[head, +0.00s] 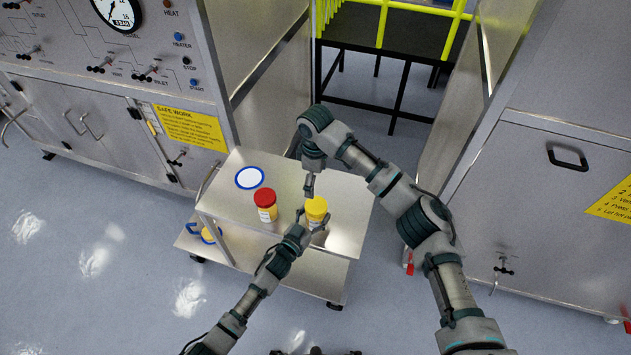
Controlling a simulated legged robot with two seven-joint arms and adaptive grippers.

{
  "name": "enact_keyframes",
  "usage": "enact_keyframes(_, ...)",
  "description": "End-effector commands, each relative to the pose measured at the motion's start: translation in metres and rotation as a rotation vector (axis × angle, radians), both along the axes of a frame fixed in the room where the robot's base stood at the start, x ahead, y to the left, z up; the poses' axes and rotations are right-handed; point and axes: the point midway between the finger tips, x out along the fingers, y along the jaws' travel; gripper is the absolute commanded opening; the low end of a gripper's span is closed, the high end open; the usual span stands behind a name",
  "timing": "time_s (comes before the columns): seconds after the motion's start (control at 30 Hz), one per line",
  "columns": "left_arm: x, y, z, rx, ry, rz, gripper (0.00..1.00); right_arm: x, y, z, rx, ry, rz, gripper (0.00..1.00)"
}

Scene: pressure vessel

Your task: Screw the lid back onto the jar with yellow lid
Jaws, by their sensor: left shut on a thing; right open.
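The jar with yellow lid (314,221) stands upright on the top of a metal cart (344,228). Its yellow lid (316,206) sits at the jar's mouth; I cannot tell how tightly it is seated. My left gripper (304,222) is shut on the jar's body from the front left and hides part of it. My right gripper (309,193) is open, pointing down just above the yellow lid, and looks empty.
A jar with a red lid (265,204) stands to the left on the cart. A white disc with a blue rim (249,178) lies behind it. A blue and yellow item (207,234) is on the lower shelf. Metal cabinets (95,120) flank the cart.

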Motion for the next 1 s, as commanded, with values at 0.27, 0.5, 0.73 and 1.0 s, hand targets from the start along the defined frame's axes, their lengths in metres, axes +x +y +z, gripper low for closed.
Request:
enact_keyframes(0.27, 0.000, 0.000, 0.000, 0.001, 0.001, 0.001, 1.00, 0.000, 0.000, 0.000, 0.000, 0.000, 0.000, 1.00)
enact_keyframes(0.5, 0.000, 0.000, 0.000, 0.000, 0.000, 0.000, 1.00, 0.000, 0.000, 0.000, 0.000, 0.000, 0.000, 1.00)
enact_keyframes(0.73, -0.017, 0.011, -0.001, 0.001, 0.001, 0.000, 1.00, 0.000, 0.000, 0.000, 0.000, 0.000, 0.000, 1.00)
enact_keyframes(1.0, -0.066, 0.042, -0.003, 0.001, 0.003, 0.000, 1.00, 0.000, 0.000, 0.000, 0.000, 0.000, 0.000, 1.00)
